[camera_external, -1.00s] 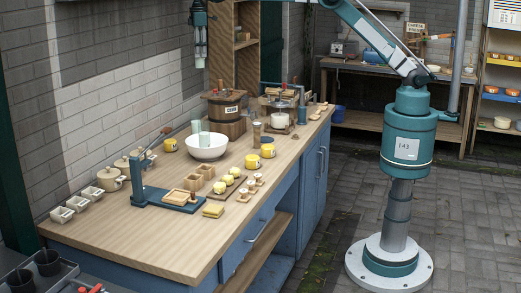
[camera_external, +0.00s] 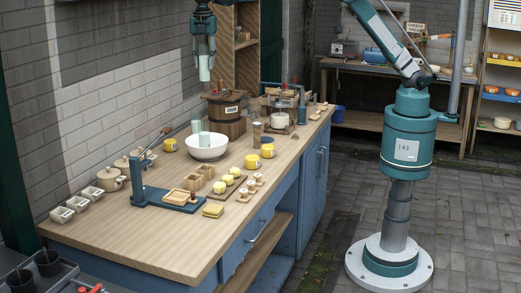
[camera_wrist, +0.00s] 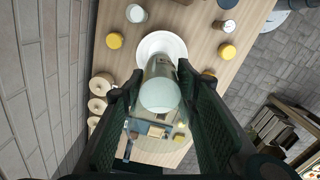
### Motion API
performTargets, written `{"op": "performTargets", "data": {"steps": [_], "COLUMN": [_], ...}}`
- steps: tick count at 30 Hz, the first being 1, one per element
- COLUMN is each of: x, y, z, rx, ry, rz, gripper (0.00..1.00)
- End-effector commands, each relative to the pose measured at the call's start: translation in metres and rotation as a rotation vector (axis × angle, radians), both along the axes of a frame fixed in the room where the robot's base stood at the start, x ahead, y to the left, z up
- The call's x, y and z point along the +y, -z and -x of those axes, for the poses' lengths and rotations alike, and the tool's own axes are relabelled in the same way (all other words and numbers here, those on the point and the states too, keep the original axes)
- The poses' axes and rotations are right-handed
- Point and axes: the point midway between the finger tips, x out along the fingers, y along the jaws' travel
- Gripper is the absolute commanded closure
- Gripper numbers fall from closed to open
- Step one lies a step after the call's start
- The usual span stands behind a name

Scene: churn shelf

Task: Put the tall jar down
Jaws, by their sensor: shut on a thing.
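My gripper (camera_external: 204,38) is shut on the tall jar (camera_external: 204,66), a pale, see-through glass jar. It holds the jar upright in the air, high above the far left part of the counter (camera_external: 130,235). In the wrist view the jar (camera_wrist: 160,95) sits between the two dark fingers, seen end-on, with the white bowl (camera_wrist: 152,43) showing beyond it.
A wooden churn (camera_external: 226,118) stands behind the bowl, and a tall wooden shelf (camera_external: 247,55) rises behind it. The counter's near left part is clear.

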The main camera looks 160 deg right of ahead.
Motion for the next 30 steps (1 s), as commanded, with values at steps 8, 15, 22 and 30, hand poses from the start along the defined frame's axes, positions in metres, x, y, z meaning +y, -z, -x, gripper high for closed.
{"op": "performTargets", "data": {"steps": [8,15,22,30], "x": [0.018,0.018,0.018,0.018], "y": [0.017,0.043,0.050,0.050], "z": [-0.020,-0.020,-0.020,-0.020], "rx": [0.000,0.000,0.000,0.000], "ry": [-0.112,-0.110,-0.109,-0.109], "rz": [0.000,0.000,0.000,0.000], "gripper": [0.88,0.88,0.88,0.88]}}
